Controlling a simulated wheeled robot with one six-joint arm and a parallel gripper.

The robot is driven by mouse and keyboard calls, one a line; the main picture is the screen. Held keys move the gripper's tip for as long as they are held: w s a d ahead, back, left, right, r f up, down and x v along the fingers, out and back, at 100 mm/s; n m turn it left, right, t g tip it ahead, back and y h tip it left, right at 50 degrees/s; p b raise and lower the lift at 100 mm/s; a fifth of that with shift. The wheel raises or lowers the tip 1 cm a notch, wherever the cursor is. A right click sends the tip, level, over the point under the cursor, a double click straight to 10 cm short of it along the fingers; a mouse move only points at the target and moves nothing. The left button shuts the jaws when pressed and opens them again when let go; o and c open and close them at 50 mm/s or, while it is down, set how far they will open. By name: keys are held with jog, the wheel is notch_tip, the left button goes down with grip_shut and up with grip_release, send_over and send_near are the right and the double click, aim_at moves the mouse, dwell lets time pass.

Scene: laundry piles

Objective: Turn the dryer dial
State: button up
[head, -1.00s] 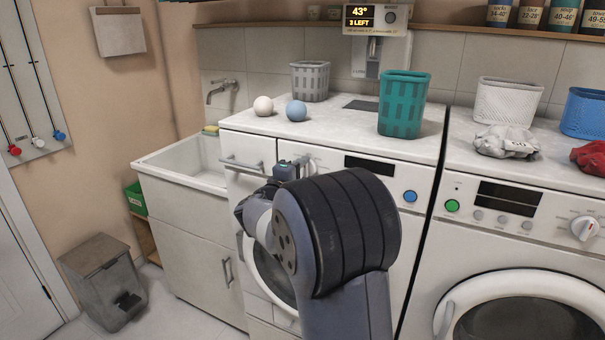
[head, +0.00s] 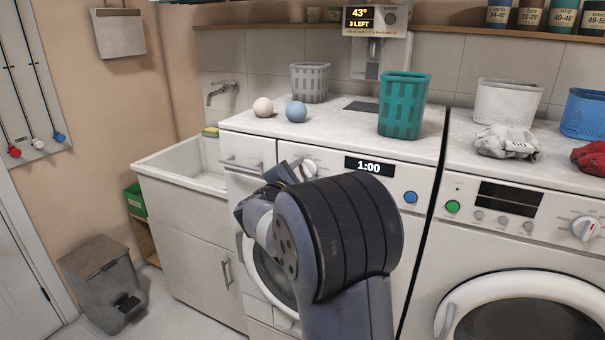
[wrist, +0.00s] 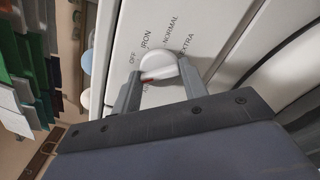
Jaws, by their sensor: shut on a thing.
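The white dryer dial (wrist: 170,65) sits between the two grey fingers of my gripper (wrist: 159,68) in the wrist view. My gripper is shut on it. A red mark shows on the dial's lower left edge. Labels OFF, IRON, NORMAL and EXTRA are readable around it; another beside the red mark is partly hidden. In the head view the dial (head: 309,167) shows on the left machine's panel, partly covered by my gripper (head: 296,173). The dryer display (head: 369,166) reads 1:00. A blue button (head: 411,197) is to its right.
A second machine with a dial (head: 585,228) and green button (head: 452,206) stands at right. On the left machine's top are a teal basket (head: 403,105), a grey basket (head: 309,82) and two balls (head: 296,111). A sink (head: 185,165) is at left.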

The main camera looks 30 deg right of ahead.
dwell(0.3)
jog(key=o, duration=1)
jog(key=shift+c, duration=0.2)
jog(key=b+v, duration=0.1)
jog(key=v, duration=1)
jog(key=shift+d, duration=0.1)
jog(key=p+x, duration=0.1)
jog(key=x, duration=1)
